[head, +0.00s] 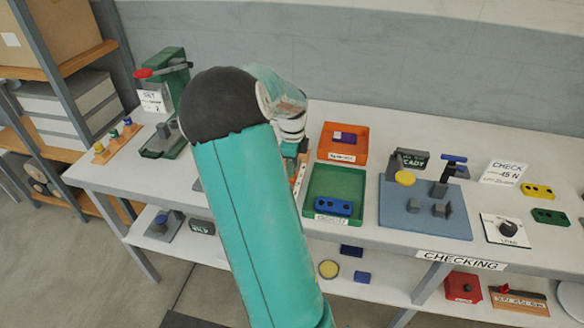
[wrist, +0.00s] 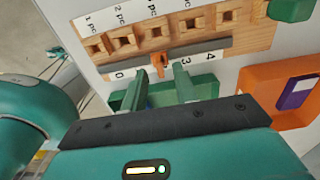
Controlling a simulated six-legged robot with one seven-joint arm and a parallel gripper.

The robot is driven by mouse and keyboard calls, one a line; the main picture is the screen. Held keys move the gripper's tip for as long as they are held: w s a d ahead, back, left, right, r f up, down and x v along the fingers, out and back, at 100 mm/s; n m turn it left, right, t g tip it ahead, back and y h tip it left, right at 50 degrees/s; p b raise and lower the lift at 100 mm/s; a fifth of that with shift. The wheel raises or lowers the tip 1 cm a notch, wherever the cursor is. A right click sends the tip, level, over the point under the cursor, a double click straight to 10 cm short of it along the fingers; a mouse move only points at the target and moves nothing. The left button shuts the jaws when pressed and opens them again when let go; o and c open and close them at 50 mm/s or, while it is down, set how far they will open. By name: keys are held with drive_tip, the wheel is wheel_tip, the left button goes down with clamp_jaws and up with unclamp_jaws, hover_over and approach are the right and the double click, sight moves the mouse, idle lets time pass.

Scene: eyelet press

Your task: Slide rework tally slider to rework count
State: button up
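In the wrist view, the tally board is a wooden strip (wrist: 205,28) with square sockets and a grey rail (wrist: 210,47). The rail's number strip shows 0, 3 and 4; the numbers between are hidden behind my fingers. A small orange slider (wrist: 160,64) stands on the rail between 0 and 3, apparently near 2. My gripper (wrist: 160,72) is open, with one green fingertip to each side of the slider and visible gaps. I cannot tell whether the tips reach past it. In the head view, my arm hides most of the board (head: 299,175).
An orange tray (head: 326,155) holds one purple block (head: 345,137). A green tray (head: 312,205) holds a blue block (head: 333,207). A blue checking fixture (head: 400,220) stands to the right. A green press (head: 170,75) stands at the left.

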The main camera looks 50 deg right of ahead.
drive_tip(key=shift+f, duration=0.65)
clamp_jaws()
